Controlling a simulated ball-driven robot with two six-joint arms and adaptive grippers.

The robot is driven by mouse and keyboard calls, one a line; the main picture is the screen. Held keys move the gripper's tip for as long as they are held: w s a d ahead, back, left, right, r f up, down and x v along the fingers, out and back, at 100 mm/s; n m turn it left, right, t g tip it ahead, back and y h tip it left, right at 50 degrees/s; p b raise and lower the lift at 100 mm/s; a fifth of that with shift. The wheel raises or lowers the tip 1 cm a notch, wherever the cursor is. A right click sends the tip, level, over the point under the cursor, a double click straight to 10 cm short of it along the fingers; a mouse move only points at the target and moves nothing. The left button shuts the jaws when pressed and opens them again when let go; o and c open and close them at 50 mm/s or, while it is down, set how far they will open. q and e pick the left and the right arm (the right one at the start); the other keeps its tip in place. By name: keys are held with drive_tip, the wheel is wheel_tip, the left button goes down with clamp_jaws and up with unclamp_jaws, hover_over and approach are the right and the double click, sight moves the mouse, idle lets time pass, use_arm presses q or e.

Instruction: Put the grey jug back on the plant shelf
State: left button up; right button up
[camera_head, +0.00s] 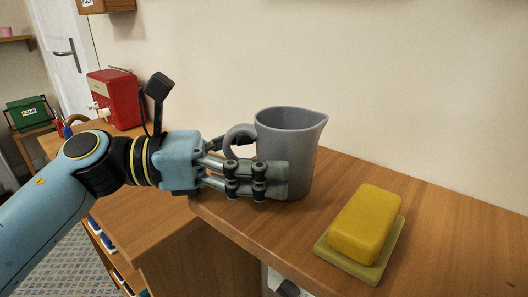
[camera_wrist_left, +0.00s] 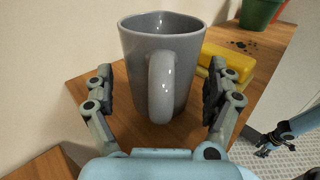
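The grey jug (camera_head: 292,135) stands upright on the wooden top (camera_head: 440,235), its spout to the right and its handle toward my left gripper. My left gripper (camera_head: 265,172) reaches in from the left at the jug's lower half. In the left wrist view its open fingers (camera_wrist_left: 158,92) stand either side of the jug (camera_wrist_left: 160,50), with the handle between them and small gaps showing. My right gripper (camera_wrist_left: 268,146) shows small at the right of the wrist view, away from the jug; its opening is unclear. I cannot identify the plant shelf for certain.
A yellow block on a dish (camera_head: 325,251) lies right of the jug. The wrist view shows a green pot (camera_wrist_left: 258,12) and dark crumbs beyond it. A red box-shaped appliance (camera_head: 118,98) stands at the back left. The wall runs close behind the jug.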

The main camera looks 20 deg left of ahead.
drive_tip(key=shift+w+d, duration=0.1)
drive_tip(key=shift+d, duration=0.3)
drive_tip(key=shift+w+r, duration=0.1)
use_arm(q)
drive_tip(key=shift+a+r, duration=0.1)
drive_tip(key=v, duration=1)
drive_tip(key=shift+s+a, duration=0.15)
drive_tip(key=shift+s, duration=0.05)
drive_tip(key=shift+s+a+p, duration=0.3)
drive_tip(key=shift+a, duration=0.35)
use_arm(e)
drive_tip(key=shift+a+r, duration=0.2)
drive_tip(key=shift+a, duration=0.05)
drive_tip(key=shift+d, duration=0.2)
